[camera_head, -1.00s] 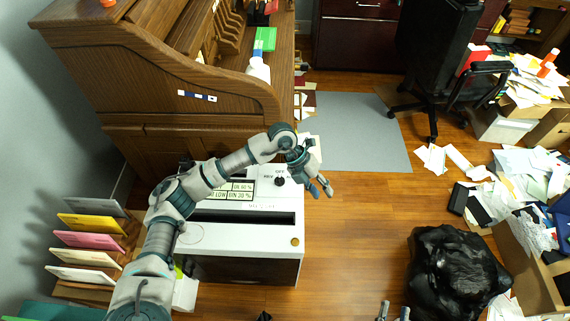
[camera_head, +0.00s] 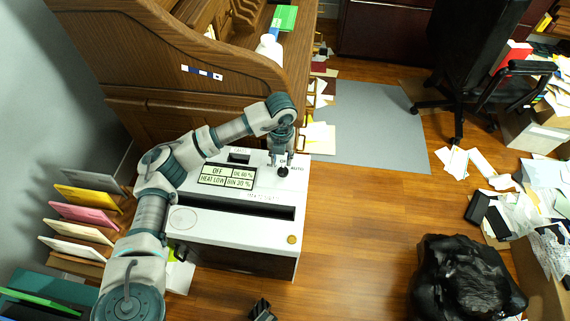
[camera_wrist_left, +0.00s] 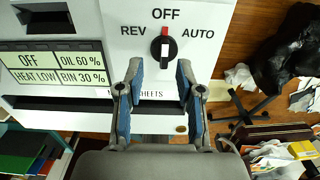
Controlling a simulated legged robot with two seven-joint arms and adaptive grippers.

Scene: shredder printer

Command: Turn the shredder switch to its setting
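The shredder (camera_head: 240,260) is a white-topped machine beside the wooden desk. Its black switch knob (camera_wrist_left: 163,50) has a red mark pointing up at OFF, with REV to the left and AUTO to the right. The knob also shows in the head view (camera_head: 283,172). The panel display (camera_wrist_left: 55,62) reads OFF, OIL 60 %, HEAT LOW, BIN 30 %. My left gripper (camera_head: 280,158) points down over the knob. In the wrist view the left gripper (camera_wrist_left: 158,75) is open, its blue-padded fingertips apart near the knob's lower end, with nothing between them. My right gripper is not in view.
The roll-top desk (camera_head: 170,75) stands behind the shredder. A rack of coloured folders (camera_head: 85,215) is at the left. A black bag (camera_head: 460,280) and scattered papers (camera_head: 500,200) lie on the right. Wooden floor (camera_head: 360,220) between is clear.

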